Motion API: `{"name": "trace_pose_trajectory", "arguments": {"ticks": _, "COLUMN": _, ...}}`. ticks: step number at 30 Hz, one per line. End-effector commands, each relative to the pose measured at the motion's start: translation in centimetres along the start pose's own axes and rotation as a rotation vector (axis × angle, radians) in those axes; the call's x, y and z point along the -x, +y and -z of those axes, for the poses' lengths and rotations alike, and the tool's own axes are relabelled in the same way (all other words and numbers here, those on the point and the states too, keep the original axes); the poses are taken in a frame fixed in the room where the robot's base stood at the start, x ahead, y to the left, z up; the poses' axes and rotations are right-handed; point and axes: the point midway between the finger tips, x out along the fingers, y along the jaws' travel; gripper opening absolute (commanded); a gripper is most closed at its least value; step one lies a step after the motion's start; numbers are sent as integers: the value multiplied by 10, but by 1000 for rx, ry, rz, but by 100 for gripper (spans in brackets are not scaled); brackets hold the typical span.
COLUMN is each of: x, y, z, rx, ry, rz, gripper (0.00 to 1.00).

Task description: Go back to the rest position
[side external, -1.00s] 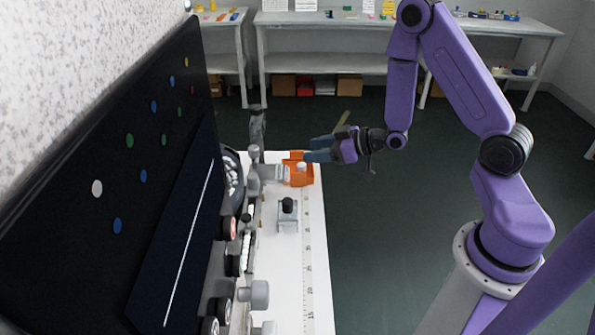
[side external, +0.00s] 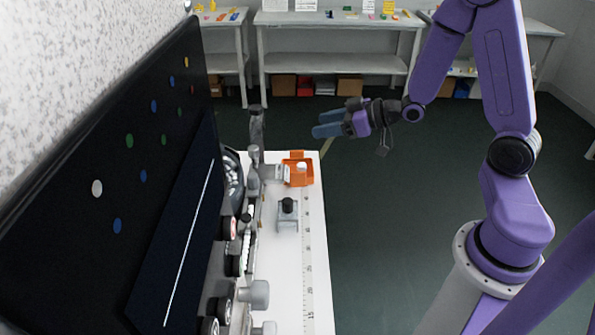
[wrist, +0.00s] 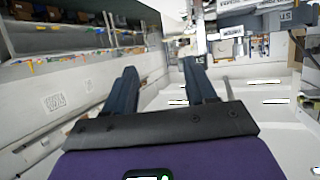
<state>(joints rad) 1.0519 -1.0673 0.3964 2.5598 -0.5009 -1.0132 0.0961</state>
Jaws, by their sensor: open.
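My gripper (side external: 328,126) is in the side external view, in the air above and just beyond the right edge of the white work table (side external: 315,250). Its blue-grey fingers point left. It is close to the orange tray (side external: 299,173) at the table's far end, but apart from it. In the wrist view my gripper (wrist: 160,82) shows two dark fingers spread apart with nothing between them.
A grey fixture with a black knob (side external: 288,214) stands on the table, with rollers and machine parts along its left side. A dark panel (side external: 120,190) with coloured dots rises at left. Shelves (side external: 335,66) stand at the back. The floor to the right is clear.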

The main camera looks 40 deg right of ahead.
Motion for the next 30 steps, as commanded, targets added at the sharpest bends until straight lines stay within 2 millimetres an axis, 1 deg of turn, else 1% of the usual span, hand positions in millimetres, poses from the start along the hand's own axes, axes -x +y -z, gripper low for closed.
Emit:
{"name": "trace_pose_trajectory", "arguments": {"ticks": 5, "x": 0, "y": -1, "z": 0, "rx": 1, "ry": -2, "rz": 1, "gripper": 56}}
{"name": "trace_pose_trajectory", "arguments": {"ticks": 8, "x": -2, "y": -7, "z": 0, "rx": 16, "ry": -26, "rz": 9, "gripper": 56}}
{"name": "trace_pose_trajectory", "arguments": {"ticks": 11, "x": -4, "y": -23, "z": -1, "rx": 49, "ry": -88, "rz": 26, "gripper": 56}}
{"name": "trace_pose_trajectory", "arguments": {"ticks": 14, "x": -4, "y": -46, "z": -4, "rx": 96, "ry": -183, "rz": 49, "gripper": 56}}
{"name": "trace_pose_trajectory", "arguments": {"ticks": 17, "x": 2, "y": -70, "z": -8, "rx": 143, "ry": -288, "rz": 74, "gripper": 56}}
{"name": "trace_pose_trajectory", "arguments": {"ticks": 20, "x": 13, "y": -94, "z": -13, "rx": 187, "ry": -392, "rz": 99, "gripper": 56}}
{"name": "trace_pose_trajectory", "arguments": {"ticks": 23, "x": 29, "y": -117, "z": -19, "rx": 232, "ry": -495, "rz": 129, "gripper": 56}}
{"name": "trace_pose_trajectory", "arguments": {"ticks": 26, "x": 50, "y": -139, "z": -25, "rx": 275, "ry": -597, "rz": 162, "gripper": 56}}
{"name": "trace_pose_trajectory", "arguments": {"ticks": 29, "x": 75, "y": -160, "z": -31, "rx": 322, "ry": -699, "rz": 201, "gripper": 56}}
{"name": "trace_pose_trajectory", "arguments": {"ticks": 30, "x": 87, "y": -167, "z": -34, "rx": 342, "ry": -741, "rz": 217, "gripper": 56}}
